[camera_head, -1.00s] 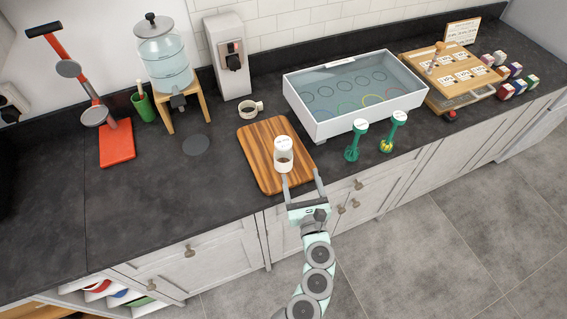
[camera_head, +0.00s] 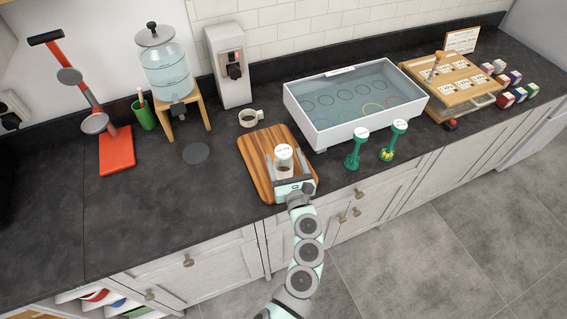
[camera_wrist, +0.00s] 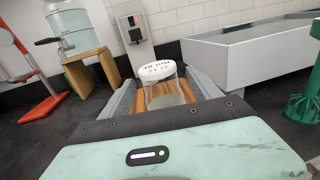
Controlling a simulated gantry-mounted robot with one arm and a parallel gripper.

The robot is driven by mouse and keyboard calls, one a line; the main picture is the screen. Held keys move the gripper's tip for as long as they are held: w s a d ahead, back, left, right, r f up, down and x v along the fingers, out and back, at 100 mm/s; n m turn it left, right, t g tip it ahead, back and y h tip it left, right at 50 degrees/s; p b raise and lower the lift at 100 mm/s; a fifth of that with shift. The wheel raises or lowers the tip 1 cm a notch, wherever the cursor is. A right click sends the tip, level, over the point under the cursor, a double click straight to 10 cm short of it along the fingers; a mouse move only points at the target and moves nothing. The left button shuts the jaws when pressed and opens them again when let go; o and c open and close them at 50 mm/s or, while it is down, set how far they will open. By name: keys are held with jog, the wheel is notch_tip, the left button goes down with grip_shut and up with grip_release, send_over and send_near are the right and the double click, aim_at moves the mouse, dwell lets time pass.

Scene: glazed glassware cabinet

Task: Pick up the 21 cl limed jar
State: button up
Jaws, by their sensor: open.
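The jar (camera_head: 284,158) is small and clear with a white lid and stands upright on the striped wooden board (camera_head: 258,163). In the wrist view the jar (camera_wrist: 160,88) shows printing on its lid that seems to include "21 cl", and pale contents at the bottom. My gripper (camera_head: 286,165) is open, low over the board's front part, with one finger on each side of the jar. In the wrist view the fingers of my gripper (camera_wrist: 163,88) flank the jar, with a gap seeming to show on each side. The jar's lower part is partly hidden.
A white-walled water basin (camera_head: 330,128) stands right of the board, with two green stands (camera_head: 355,152) in front of it. A tape roll (camera_head: 250,118) lies behind the board. A dispenser on a wooden stand (camera_head: 190,110) is at the left.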

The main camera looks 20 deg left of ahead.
jog(key=shift+x, duration=0.85)
jog(key=shift+f, duration=0.1)
jog(key=shift+c, duration=0.4)
grip_shut()
